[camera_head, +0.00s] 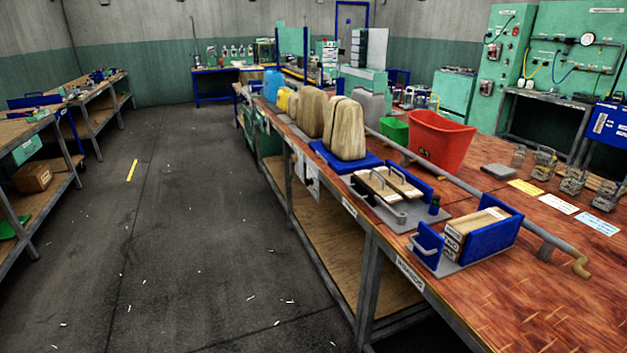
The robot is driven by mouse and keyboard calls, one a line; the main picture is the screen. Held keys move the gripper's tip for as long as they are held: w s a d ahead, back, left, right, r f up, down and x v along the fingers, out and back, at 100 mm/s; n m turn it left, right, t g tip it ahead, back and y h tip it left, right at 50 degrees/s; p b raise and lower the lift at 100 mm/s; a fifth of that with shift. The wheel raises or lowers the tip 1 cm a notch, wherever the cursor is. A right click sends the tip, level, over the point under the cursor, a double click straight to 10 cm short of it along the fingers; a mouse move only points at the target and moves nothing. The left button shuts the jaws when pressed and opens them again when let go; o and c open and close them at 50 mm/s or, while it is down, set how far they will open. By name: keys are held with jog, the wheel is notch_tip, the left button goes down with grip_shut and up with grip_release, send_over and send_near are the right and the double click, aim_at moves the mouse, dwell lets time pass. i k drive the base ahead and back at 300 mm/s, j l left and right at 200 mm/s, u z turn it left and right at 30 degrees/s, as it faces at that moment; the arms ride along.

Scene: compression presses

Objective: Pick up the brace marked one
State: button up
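No marking that reads as one is legible at this size, so I cannot tell which thing is the brace marked one. Light wooden blocks with dark marks on their ends (475,230) sit between blue upright plates (497,233) on a grey base near the front of the wooden bench (560,290). Behind them, two wooden pieces with metal handles (388,184) lie on a grey tray (400,212). Several small metal-framed pieces (573,181) stand at the right of the bench by yellow, white and blue cards. My gripper is not in view.
A red bin (438,138), a green bin (394,131) and tan sacks (345,128) stand farther back on the bench. A grey pipe (480,195) runs along the bench top. The floor (180,250) left of the bench is open, with small scraps. Shelves (45,180) line the left.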

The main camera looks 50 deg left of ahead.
aim_at(379, 187)
jog(key=u, duration=1.2)
jog(key=z, duration=2.25)
jog(key=u, duration=2.25)
jog(key=i+j, duration=0.1)
jog(key=i, duration=0.2)
jog(key=u, duration=0.05)
